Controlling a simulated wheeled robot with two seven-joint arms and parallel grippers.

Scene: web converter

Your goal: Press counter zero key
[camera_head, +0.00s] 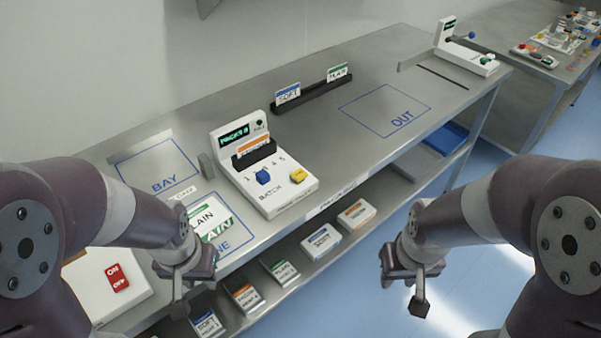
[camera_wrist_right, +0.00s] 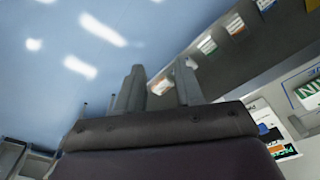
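A white counter unit (camera_head: 275,200) stands on the steel bench. No label reading zero is legible. My left gripper (camera_head: 180,300) hangs at the bench's front edge, left of the unit and apart from it; its finger gap is not clear. My right gripper (camera_head: 419,300) hangs over the floor in front of the bench; its fingers stand apart and empty in the right wrist view (camera_wrist_right: 158,90).
A black rack (camera_head: 313,93) with cards stands behind the unit. A white ON/OFF box (camera_head: 110,285) is at left. The blue OUT square (camera_head: 385,110) is clear. Another device (camera_head: 465,55) stands at the far end.

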